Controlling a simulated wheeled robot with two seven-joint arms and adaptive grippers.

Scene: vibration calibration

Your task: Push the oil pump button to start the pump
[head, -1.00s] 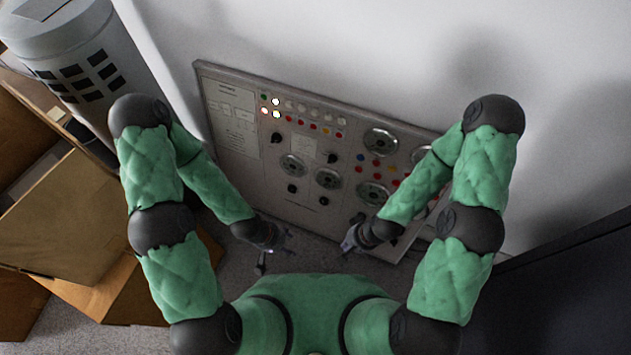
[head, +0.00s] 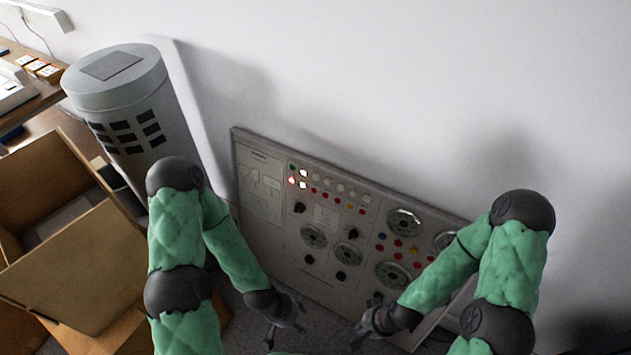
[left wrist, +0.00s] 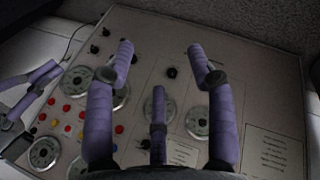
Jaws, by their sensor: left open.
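The grey control panel (head: 300,255) leans at the wall, with rows of small coloured buttons and lamps at its upper left and round dials below. A green button (head: 292,167) sits at the upper left, beside lit white lamps (head: 303,173) and a red glowing one (head: 291,181). Labels are too small to read, so I cannot tell which is the oil pump button. My left gripper (head: 283,331) is open and empty below the panel; in the left wrist view its fingers (left wrist: 158,60) spread in front of the panel. My right gripper (head: 364,325) looks open and empty near the panel's lower edge.
A grey cylinder (head: 135,110) with dark vents stands left of the panel. Open cardboard boxes (head: 75,265) sit on the floor at left. A wooden desk (head: 40,100) is at the far left.

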